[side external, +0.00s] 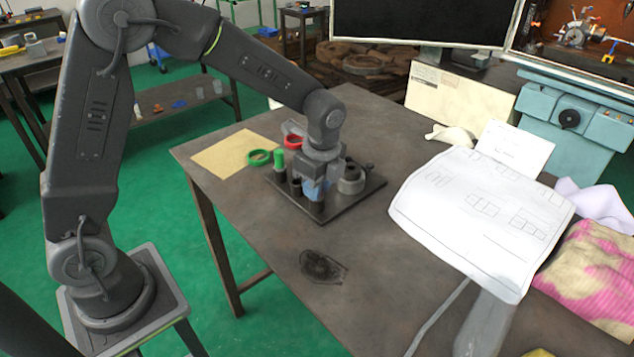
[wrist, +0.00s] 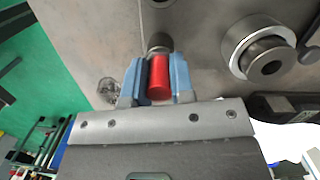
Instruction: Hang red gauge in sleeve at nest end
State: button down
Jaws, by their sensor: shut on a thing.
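My gripper (wrist: 157,80) is shut on the red gauge (wrist: 158,82), a red cylinder between its blue fingers in the wrist view. Its fingers show low over the dark base plate in the side view (side external: 315,190). The red gauge cannot be made out there. A short grey cylinder with a dark top (wrist: 159,42) shows just beyond the gauge in the wrist view. I cannot tell whether it is the sleeve, or whether the gauge touches it. The round chuck (side external: 350,179) stands right of the gripper; it also shows in the wrist view (wrist: 262,52).
A green cylinder (side external: 279,160) stands upright at the plate's left. The dark base plate (side external: 345,203) lies on the table (side external: 385,275).

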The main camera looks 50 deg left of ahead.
jog(key=c, duration=0.9)
grip_release()
notch_tip(320, 180, up, 14)
jog(key=d, duration=0.1)
jog(key=shift+w+d+f, duration=0.15)
jog(key=shift+d+f, duration=0.05)
jog(key=shift+d, duration=0.1)
jog(key=s+a+n+t+h, duration=0.1)
jog(key=s+n+t, duration=0.4)
jog(key=s+n, duration=1.1)
jog(key=s+a+r, duration=0.1)
jog(key=s, duration=0.3)
jog(key=shift+s+t, duration=0.25)
jog(key=shift+t, duration=0.15)
